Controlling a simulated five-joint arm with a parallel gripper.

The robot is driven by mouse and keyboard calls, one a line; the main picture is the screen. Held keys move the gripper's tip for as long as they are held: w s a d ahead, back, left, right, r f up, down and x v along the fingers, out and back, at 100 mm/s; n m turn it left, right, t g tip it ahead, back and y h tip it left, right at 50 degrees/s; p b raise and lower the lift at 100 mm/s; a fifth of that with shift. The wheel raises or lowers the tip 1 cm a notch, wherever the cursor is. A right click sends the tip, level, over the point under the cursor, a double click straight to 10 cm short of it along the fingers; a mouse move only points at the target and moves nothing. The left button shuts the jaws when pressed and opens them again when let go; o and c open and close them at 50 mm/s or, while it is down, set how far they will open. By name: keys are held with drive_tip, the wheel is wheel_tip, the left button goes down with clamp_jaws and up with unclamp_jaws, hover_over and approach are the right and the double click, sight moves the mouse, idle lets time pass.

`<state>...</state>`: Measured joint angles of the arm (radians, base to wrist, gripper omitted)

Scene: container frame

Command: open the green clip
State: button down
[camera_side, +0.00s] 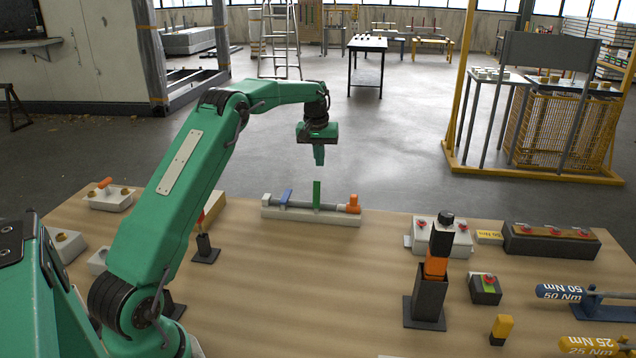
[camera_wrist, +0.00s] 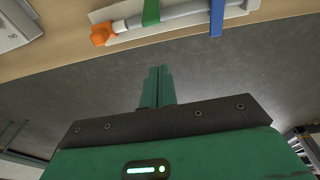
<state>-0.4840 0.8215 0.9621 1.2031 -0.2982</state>
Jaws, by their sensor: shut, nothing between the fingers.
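The green clip (camera_side: 316,194) stands upright on a grey rod in a white holder (camera_side: 275,212) at the far edge of the table. In the wrist view the green clip (camera_wrist: 151,12) crosses the rod near the top edge, between an orange end piece (camera_wrist: 103,33) and a blue clip (camera_wrist: 217,16). The blue clip (camera_side: 286,196) leans to the left of it in the side view, and the orange end piece (camera_side: 353,203) is to the right. My gripper (camera_side: 319,159) is shut and empty, pointing down above the green clip and apart from it. My fingers (camera_wrist: 158,84) show together in the wrist view.
A white box (camera_side: 423,231) with red parts and a black and orange post (camera_side: 430,295) stand to the right. A dark block (camera_side: 550,243) and torque wrenches (camera_side: 590,295) are farther right. The wooden table (camera_side: 290,290) is clear in front of the holder.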

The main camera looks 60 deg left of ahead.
sight(317, 185)
drive_tip(key=shift+s+d+f, duration=0.4)
drive_tip(key=shift+f, duration=0.25)
drive_tip(key=shift+s+d+f, duration=0.35)
drive_tip(key=shift+f, duration=0.25)
drive_tip(key=shift+s+d+f, duration=0.4)
drive_tip(key=shift+f, duration=0.25)
drive_tip(key=shift+s+d+r, duration=0.15)
drive_tip(key=shift+s+d, duration=0.75)
drive_tip(key=shift+w+a, duration=0.1)
drive_tip(key=shift+w+a+f, duration=0.2)
drive_tip(key=shift+w+a, duration=0.25)
drive_tip(key=shift+w+a, duration=0.2)
